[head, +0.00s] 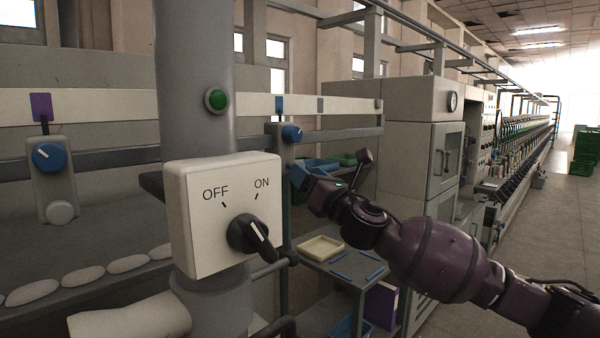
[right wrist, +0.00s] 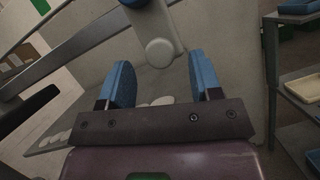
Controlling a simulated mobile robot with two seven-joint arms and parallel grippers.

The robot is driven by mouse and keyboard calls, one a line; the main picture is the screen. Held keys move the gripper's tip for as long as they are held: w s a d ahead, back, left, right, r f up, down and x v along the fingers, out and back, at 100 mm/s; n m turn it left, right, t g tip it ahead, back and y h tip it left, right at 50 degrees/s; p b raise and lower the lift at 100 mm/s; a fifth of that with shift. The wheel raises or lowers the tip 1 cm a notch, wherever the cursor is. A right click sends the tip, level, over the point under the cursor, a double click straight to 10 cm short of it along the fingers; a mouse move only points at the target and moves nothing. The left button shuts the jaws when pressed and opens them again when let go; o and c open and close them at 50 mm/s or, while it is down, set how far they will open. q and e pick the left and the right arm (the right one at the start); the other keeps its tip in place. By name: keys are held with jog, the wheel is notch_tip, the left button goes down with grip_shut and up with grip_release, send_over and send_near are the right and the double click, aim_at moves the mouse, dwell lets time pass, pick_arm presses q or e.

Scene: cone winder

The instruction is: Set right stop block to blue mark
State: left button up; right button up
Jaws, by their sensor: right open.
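The right stop block (head: 281,145) hangs on the rail behind the switch box, with a blue knob (head: 292,133); its lower part is hidden. The blue mark (head: 279,104) is on the pale scale strip, roughly above the block. I cannot tell whether they line up exactly. My right gripper (head: 297,176) is just below and right of the knob. In the right wrist view its blue fingers (right wrist: 163,80) are apart, with the block's round grey button (right wrist: 160,52) showing beyond the gap. Nothing is held. My left gripper is not in view.
The OFF/ON switch box (head: 222,215) on a grey column (head: 195,80) stands close in front. A left block with a blue knob (head: 48,157) hangs under a purple mark (head: 41,107). A grey mark (head: 320,105) is right of the blue one. A shelf with a tray (head: 321,248) stands below.

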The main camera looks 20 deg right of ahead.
jog(key=b+v, duration=0.1)
jog(key=v, duration=0.6)
dwell(0.5)
jog(key=s+a+f+m+g+h, duration=0.1)
jog(key=s+f+m+g, duration=0.2)
jog(key=f+m, duration=1.15)
jog(key=s+a+f+m+g+h, duration=0.1)
jog(key=s+f+m+g, duration=0.1)
jog(key=f+m, duration=1.2)
jog(key=s+a+f+m+g+h, duration=0.2)
jog(key=s+f+m+g, duration=0.3)
jog(key=s+f, duration=1.7)
notch_tip(320, 180, down, 3)
jog(key=shift+a+r+m+h, duration=0.1)
jog(key=shift+a+m+h, duration=0.2)
jog(key=shift+m+h, duration=0.25)
